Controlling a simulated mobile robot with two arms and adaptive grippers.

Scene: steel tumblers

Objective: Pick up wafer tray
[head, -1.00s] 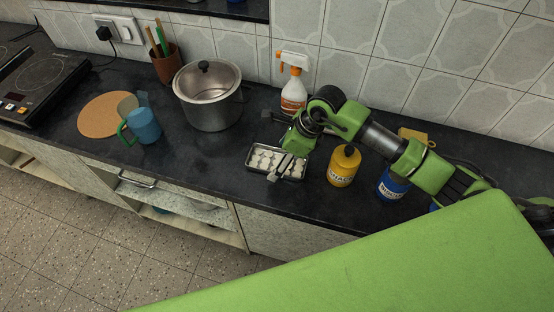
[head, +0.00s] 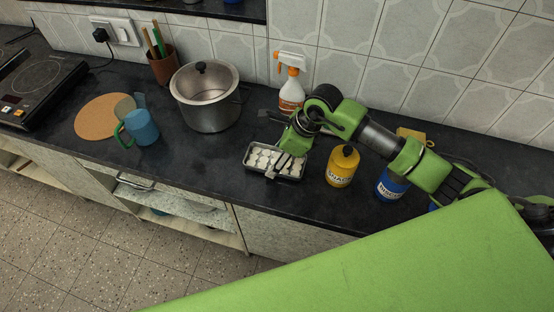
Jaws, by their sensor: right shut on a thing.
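The wafer tray (head: 295,177) is a small dark metal tray holding several pale round pieces, on the dark counter near its front edge. My right gripper (head: 279,165) reaches down over the tray from the upper right. Its fingers are closed at the tray, over its middle and right part, and hide some of the pieces. I cannot tell whether the tray is lifted off the counter. My left gripper is not in view.
A yellow bottle (head: 342,168) and a blue bottle (head: 389,184) stand right of the tray, under my right arm. A spray bottle (head: 291,90) is behind, and a steel pot (head: 208,110) is at the back left. A blue mug (head: 142,128) stands farther left by a cork mat (head: 98,118).

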